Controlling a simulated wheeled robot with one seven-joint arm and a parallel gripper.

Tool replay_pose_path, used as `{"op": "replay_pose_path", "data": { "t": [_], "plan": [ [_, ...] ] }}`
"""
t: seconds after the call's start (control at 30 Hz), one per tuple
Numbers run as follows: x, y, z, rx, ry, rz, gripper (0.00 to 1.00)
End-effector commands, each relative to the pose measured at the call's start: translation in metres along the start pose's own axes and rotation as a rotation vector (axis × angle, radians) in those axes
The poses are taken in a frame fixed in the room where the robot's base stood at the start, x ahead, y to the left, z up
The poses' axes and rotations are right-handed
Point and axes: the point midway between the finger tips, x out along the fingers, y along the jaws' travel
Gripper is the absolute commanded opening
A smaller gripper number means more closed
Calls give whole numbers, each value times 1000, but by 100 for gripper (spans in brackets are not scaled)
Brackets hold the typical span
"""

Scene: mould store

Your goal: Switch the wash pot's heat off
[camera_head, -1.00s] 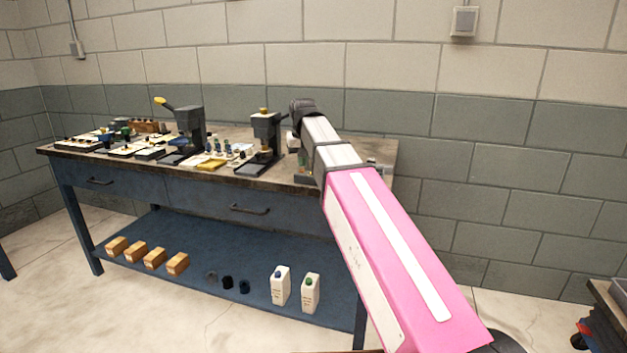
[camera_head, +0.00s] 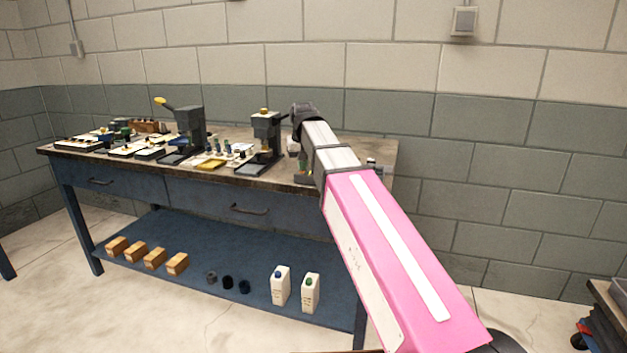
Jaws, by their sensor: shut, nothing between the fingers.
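My pink and white arm reaches from the lower right to the right end of the workbench (camera_head: 220,192). Its dark far end (camera_head: 303,110) is above the bench top. The fingers of my gripper are hidden behind the arm and cannot be made out. Parts of a small pale and grey item (camera_head: 293,145) show just left of the arm, at the bench's right end. I cannot tell whether it is the wash pot. No heat switch or knob can be made out.
Two dark presses (camera_head: 189,128) (camera_head: 265,138), trays and small bottles stand on the bench left of my arm. Wooden blocks (camera_head: 154,259), dark cups (camera_head: 228,283) and two white bottles (camera_head: 280,286) (camera_head: 310,293) are on the lower shelf. A cart edge (camera_head: 606,310) shows at lower right.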

Motion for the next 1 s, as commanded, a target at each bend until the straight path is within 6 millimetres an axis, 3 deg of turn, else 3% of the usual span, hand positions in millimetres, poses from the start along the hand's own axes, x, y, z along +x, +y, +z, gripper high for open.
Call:
{"op": "replay_pose_path", "data": {
  "t": [0.27, 1.0],
  "plan": [
    [-3, 0, -1, 0, 1, 0, 0],
    [-53, 0, -11, 0, 1, 0, 0]
  ]
}}
